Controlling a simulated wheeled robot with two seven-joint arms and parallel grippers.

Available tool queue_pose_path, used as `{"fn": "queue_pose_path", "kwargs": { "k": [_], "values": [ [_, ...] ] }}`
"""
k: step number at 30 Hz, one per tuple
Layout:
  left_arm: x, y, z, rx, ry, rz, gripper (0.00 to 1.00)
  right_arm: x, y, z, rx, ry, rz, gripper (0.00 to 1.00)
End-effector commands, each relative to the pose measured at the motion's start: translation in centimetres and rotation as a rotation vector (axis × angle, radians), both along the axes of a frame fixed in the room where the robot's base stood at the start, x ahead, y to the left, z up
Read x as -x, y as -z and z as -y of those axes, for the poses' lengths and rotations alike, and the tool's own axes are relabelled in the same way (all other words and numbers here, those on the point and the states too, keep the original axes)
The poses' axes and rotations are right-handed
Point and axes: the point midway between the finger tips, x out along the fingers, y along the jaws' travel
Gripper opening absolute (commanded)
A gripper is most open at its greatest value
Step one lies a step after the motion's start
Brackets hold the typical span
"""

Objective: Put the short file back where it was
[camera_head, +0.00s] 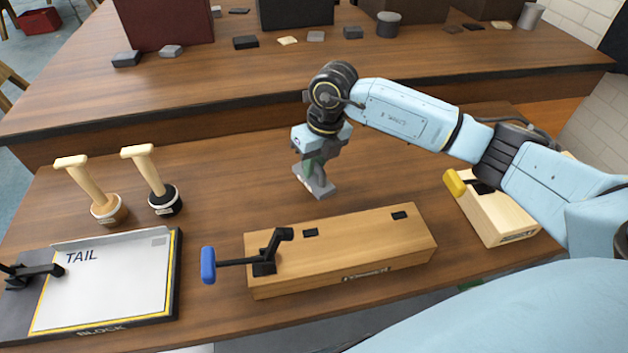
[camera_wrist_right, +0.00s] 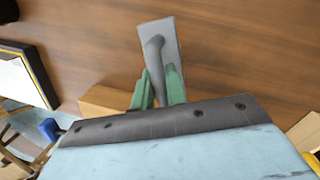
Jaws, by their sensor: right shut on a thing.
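My right gripper (camera_head: 309,168) is shut on the short file (camera_head: 323,189), a grey flat bar with a raised grip. It is over the brown table, behind the long wooden block; I cannot tell whether the file touches the table. In the right wrist view the green fingers (camera_wrist_right: 159,88) close on the grip of the file (camera_wrist_right: 171,32), whose flat plate reaches past them. My left gripper is out of view. No marked place for the file can be made out.
The long wooden block (camera_head: 345,250) carries a black clamp with a blue handle (camera_head: 208,265). A TAIL board (camera_head: 110,280) and two wooden-handled tools (camera_head: 104,205) (camera_head: 163,195) stand left. A light block (camera_head: 500,215) with a yellow handle is right. Small dark and pale blocks lie on the rear bench (camera_head: 250,90).

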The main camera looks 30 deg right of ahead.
Motion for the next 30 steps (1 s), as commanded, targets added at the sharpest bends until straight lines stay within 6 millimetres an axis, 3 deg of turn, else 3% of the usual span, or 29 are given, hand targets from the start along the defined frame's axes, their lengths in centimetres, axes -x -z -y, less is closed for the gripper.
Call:
{"fn": "queue_pose_path", "kwargs": {
  "k": [9, 20, 21, 25, 30],
  "values": [
    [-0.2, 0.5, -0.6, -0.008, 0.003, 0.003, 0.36, 0.0, 4.5, -0.1, -0.001, -0.002, -0.001, 0.00],
    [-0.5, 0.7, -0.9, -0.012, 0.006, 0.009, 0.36, 0.0, 4.8, 0.0, 0.000, -0.002, 0.000, 0.00],
    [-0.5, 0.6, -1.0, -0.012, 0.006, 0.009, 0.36, 0.0, 4.9, 0.0, 0.000, -0.002, -0.002, 0.18],
    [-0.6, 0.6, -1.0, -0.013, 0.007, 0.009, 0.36, 0.0, 4.8, 0.0, 0.000, -0.002, -0.002, 0.35],
    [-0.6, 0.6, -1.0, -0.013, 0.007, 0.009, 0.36, 0.0, 4.8, 0.0, 0.000, -0.002, -0.002, 0.36]
  ]
}}
